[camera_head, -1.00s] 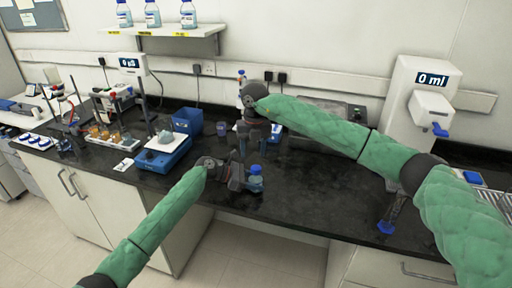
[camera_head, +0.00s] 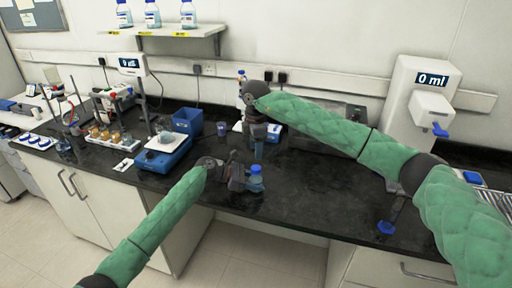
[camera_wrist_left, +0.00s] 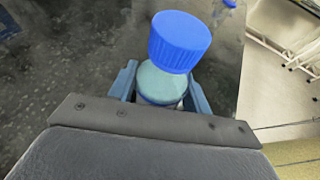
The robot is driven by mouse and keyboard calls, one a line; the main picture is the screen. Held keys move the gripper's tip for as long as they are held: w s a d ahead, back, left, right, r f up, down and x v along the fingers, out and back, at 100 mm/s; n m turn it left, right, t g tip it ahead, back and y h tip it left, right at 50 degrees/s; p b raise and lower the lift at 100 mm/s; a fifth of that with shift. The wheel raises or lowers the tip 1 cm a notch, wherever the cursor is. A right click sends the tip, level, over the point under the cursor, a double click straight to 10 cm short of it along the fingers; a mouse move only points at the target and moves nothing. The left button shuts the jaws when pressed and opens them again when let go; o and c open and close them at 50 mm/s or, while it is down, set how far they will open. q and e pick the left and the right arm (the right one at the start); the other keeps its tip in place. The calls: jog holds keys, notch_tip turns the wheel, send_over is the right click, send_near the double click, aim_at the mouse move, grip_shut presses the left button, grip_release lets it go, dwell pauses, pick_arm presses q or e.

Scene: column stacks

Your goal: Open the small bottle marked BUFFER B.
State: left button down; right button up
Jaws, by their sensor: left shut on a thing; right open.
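A small bottle (camera_head: 256,184) with a blue screw cap (camera_head: 255,169) stands near the front edge of the black bench. It also shows in the left wrist view, with its ribbed blue cap (camera_wrist_left: 180,42) on top and its pale blue-green shoulder below. No label on it can be read in these frames. My left gripper (camera_wrist_left: 162,95) is shut around the bottle's body below the cap; in the head view it comes in from the left. My right gripper (camera_head: 258,150) is open and points down behind the bottle, apart from it; its fingertips show small.
A blue stirrer or balance (camera_head: 165,158) holds a flask to the left, with a blue bin (camera_head: 187,121) behind it. A dispenser reading 0 ml (camera_head: 420,105) stands at the right. Bottles stand on the wall shelf (camera_head: 160,32).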

aim_at(256, 167)
jog(key=shift+m, duration=1)
jog(key=shift+f, duration=4)
jog(key=c, duration=1)
